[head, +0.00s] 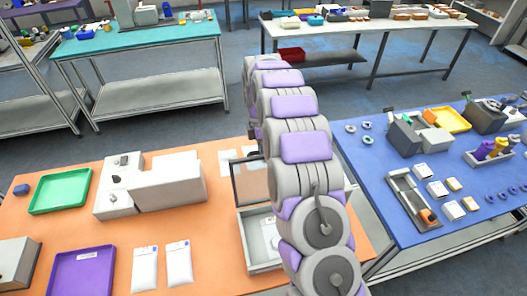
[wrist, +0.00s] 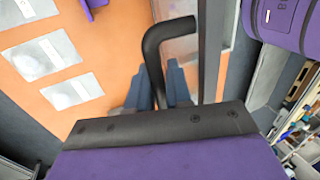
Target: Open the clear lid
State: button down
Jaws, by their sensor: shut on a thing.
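The clear lid (head: 250,181) has a dark frame and stands raised, roughly upright, at the back of a pale grey box (head: 257,250) on the orange table. My arm hides the right part of both in the head view. In the wrist view my gripper (wrist: 160,88) has blue-grey fingers shut on the lid's bent black handle (wrist: 153,50). The fingers and the black bar in front hide the exact contact. The lid's dark frame and clear panel (wrist: 182,52) show just right of the handle. The gripper is hidden behind my arm in the head view.
On the orange table (head: 215,240) stand a grey-white machine (head: 165,180), a green tray (head: 62,190), a purple tray (head: 82,272) and white packets (head: 178,263). A blue table (head: 400,235) with several small items stands to the right.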

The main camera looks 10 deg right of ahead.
jog(key=c, duration=1.1)
grip_release()
jog(key=shift+r, duration=0.25)
jog(key=shift+w+r, duration=0.15)
jog(key=p+v, duration=1.4)
jog(key=v, duration=0.3)
jog(key=s+m+t+b, duration=0.1)
jog(key=s+m+b, duration=1.1)
jog(key=s, duration=1.2)
jog(key=s+f+m+b, duration=0.2)
jog(key=s+f+b, duration=0.2)
jog(key=s, duration=0.3)
jog(key=s+f+m+b, duration=0.2)
jog(key=s+f, duration=0.3)
jog(key=s, duration=0.3)
jog(key=s+a+f+m+t+b, duration=0.1)
jog(key=s+f+b, duration=0.3)
jog(key=s, duration=0.4)
jog(key=shift+s+f+m+b, duration=0.25)
jog(key=shift+m+b, duration=0.25)
jog(key=shift+b, duration=0.3)
